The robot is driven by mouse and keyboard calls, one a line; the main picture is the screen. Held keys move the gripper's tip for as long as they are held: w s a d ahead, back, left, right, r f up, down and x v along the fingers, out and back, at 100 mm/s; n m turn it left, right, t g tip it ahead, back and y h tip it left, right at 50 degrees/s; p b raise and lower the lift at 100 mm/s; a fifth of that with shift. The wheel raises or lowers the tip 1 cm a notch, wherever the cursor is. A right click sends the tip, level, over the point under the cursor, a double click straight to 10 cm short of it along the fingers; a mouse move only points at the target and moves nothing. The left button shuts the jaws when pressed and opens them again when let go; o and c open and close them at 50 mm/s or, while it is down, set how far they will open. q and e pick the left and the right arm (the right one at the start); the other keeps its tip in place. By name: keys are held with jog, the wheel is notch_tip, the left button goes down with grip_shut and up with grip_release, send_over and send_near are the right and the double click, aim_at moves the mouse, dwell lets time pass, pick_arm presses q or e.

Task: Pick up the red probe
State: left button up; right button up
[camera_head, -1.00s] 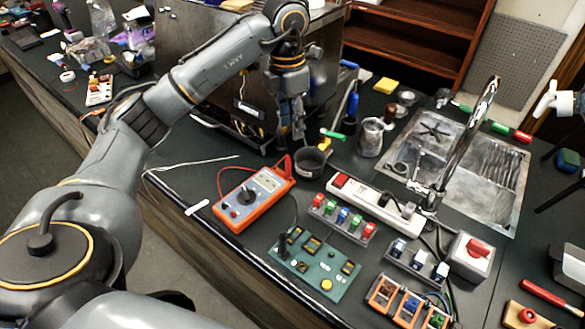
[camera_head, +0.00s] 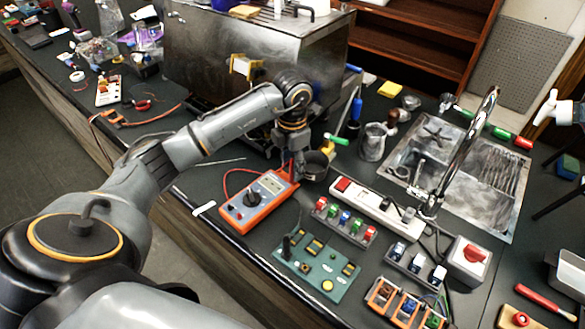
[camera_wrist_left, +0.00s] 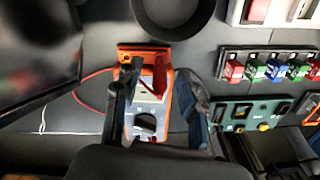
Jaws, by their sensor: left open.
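The red probe (camera_wrist_left: 158,76) shows in the left wrist view at the top end of the orange multimeter (camera_wrist_left: 146,120), between my fingers. In the head view the multimeter (camera_head: 255,200) lies on the dark counter, and the probe is mostly hidden behind my gripper. My left gripper (camera_head: 293,171) points down over the multimeter's far end. In the left wrist view its two fingers (camera_wrist_left: 157,74) are apart, one on each side of the probe, with a gap between. I cannot tell whether either finger touches it. My right gripper is not in view.
A dark round cup (camera_head: 316,166) stands close to the right of my gripper. A white power strip (camera_head: 375,206), a rack of coloured parts (camera_head: 344,222) and a green board (camera_head: 316,266) lie to the right and front. The metal machine (camera_head: 235,50) stands behind.

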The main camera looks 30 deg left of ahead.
pick_arm(q)
jog(key=shift+f, duration=0.65)
grip_shut()
